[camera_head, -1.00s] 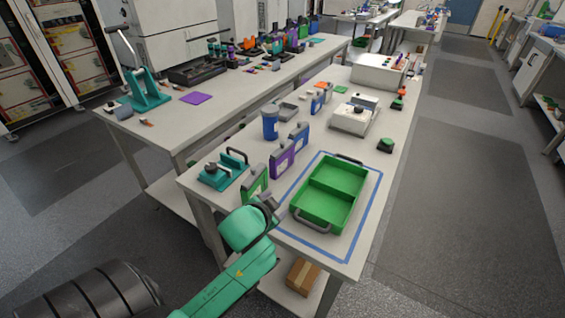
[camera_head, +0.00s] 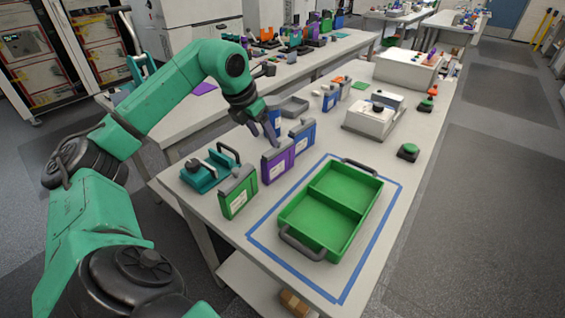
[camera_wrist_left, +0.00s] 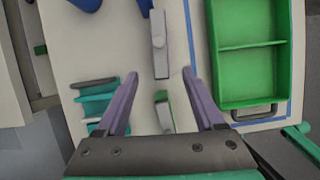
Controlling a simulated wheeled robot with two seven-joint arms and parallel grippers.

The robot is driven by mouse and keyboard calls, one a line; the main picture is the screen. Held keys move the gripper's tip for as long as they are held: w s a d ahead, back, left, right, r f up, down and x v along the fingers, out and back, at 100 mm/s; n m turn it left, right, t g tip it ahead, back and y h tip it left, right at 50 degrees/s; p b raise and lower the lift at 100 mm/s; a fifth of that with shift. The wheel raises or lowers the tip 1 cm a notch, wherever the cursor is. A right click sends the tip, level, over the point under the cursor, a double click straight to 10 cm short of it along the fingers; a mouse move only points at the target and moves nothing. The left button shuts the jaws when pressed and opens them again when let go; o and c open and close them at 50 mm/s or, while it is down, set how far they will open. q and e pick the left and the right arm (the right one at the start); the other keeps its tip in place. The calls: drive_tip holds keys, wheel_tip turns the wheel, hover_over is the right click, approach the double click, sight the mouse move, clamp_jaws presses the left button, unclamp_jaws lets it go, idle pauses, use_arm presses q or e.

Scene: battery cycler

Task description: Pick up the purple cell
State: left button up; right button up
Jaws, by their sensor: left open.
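The purple cell (camera_head: 277,164) stands upright on the table between a green cell (camera_head: 238,196) and a blue cell (camera_head: 303,140). My left gripper (camera_head: 263,130) is open and empty, above and just behind the purple cell in the head view. In the left wrist view, its two fingers (camera_wrist_left: 160,76) are spread wide. A grey cell top (camera_wrist_left: 158,45), which looks like the purple cell's, lies just past the fingertips, and the green cell (camera_wrist_left: 163,115) shows between the fingers. My right gripper is in neither view.
A green two-compartment tray (camera_head: 333,203) with grey handles stands inside blue tape to the right of the cells. A teal fixture (camera_head: 208,172) is to the left. A blue container (camera_head: 273,119) is close behind the gripper. A white device (camera_head: 372,120) stands farther back.

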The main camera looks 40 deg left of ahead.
sight(279, 159)
use_arm(q)
drive_tip(key=x, duration=0.3)
drive_tip(key=p+x, duration=0.1)
drive_tip(key=x, duration=0.2)
drive_tip(key=shift+w+d+f, duration=0.15)
drive_tip(key=shift+d, duration=0.1)
drive_tip(key=p+x, duration=0.3)
drive_tip(key=x, duration=0.3)
drive_tip(key=shift+w+a+f, duration=0.1)
drive_tip(key=shift+w+a, duration=0.05)
drive_tip(key=shift+w, duration=0.1)
drive_tip(key=shift+w+f, duration=0.15)
drive_tip(key=shift+f, duration=0.2)
drive_tip(key=shift+r, duration=0.1)
clamp_jaws()
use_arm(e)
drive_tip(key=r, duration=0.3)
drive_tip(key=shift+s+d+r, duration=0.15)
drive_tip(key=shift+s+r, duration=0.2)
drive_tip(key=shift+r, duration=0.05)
use_arm(q)
drive_tip(key=shift+r, duration=0.1)
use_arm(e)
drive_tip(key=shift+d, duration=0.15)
